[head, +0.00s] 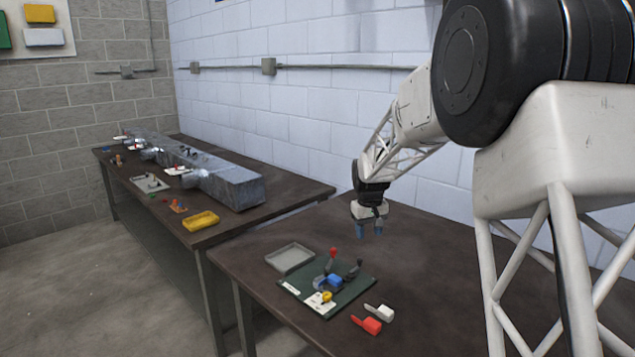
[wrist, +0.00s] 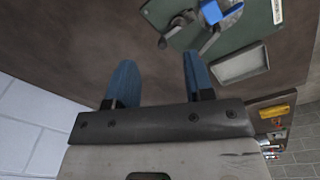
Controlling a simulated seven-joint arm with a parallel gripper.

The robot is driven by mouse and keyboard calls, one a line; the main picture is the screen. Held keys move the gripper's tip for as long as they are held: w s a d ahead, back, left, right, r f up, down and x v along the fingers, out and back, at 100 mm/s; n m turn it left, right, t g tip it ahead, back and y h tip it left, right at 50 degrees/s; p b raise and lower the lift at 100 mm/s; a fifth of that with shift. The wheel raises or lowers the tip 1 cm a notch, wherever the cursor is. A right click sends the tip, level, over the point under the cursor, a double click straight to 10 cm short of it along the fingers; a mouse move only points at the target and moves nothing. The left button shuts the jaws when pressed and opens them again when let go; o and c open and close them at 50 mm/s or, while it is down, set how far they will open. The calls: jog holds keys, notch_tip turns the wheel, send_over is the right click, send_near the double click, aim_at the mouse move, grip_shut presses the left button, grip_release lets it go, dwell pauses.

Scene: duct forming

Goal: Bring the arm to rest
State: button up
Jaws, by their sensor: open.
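My gripper (head: 370,231) hangs above the near dark table (head: 440,262), close to the white block wall, with its blue fingers pointing down. The fingers are apart and nothing is between them. The wrist view shows the same open gripper (wrist: 158,85) with the bare brown tabletop (wrist: 60,45) beyond it. My gripper is behind and to the right of the green board (head: 352,290) and does not touch it.
The green board carries a blue block (head: 334,280) and levers, one with a red knob (head: 333,251). A grey tray (head: 290,258), a red piece (head: 367,324) and a white piece (head: 379,312) lie nearby. A second table (head: 290,178) holds a metal duct (head: 228,186) and a yellow tray (head: 201,221).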

jog(key=s+d+r+m, duration=0.1)
jog(key=s+r, duration=0.3)
jog(key=s, duration=0.5)
jog(key=s+r+t, duration=0.1)
jog(key=s+r, duration=0.2)
jog(key=s, duration=0.6)
jog(key=s+d+r+m, duration=0.1)
jog(key=s+r, duration=0.3)
jog(key=s, duration=0.5)
jog(key=s+f, duration=0.2)
jog(key=s, duration=1.1)
jog(key=s+d+f+m+t, duration=0.1)
jog(key=s+f, duration=0.1)
jog(key=s, duration=1.1)
